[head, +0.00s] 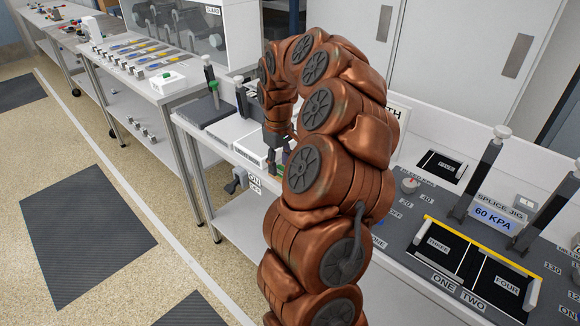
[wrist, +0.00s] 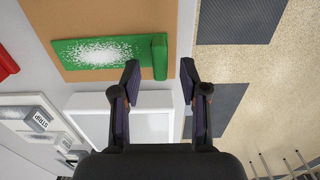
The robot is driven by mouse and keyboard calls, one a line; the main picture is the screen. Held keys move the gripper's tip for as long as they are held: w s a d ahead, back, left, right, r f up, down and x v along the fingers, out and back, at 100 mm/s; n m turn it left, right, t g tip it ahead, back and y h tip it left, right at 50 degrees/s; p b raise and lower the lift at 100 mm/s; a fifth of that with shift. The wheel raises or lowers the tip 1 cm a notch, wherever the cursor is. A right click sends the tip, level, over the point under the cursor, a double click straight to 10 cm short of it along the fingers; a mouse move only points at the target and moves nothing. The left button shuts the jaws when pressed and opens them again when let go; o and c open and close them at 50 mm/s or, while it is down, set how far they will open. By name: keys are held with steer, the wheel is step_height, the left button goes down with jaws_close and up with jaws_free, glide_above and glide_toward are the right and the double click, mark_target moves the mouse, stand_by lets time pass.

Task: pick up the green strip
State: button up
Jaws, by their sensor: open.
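The green strip (wrist: 95,53) lies on a tan surface (wrist: 98,14) in the wrist view. It is flat, with a white speckled patch in its middle and a raised green block-like end at its right. My gripper (wrist: 160,65) is open and empty. Its two dark fingers are spread apart, with the raised green end seen in the gap between their tips. I cannot tell whether either finger touches it. In the head view my copper-coloured arm hides most of the area around my gripper (head: 276,152), and only a bit of green shows beside it.
The table edge and floor (wrist: 252,62) are to the right. In the head view the splice jig (head: 497,215) stands right of my arm.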

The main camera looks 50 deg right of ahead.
steer(key=shift+f, duration=0.6)
jaws_close()
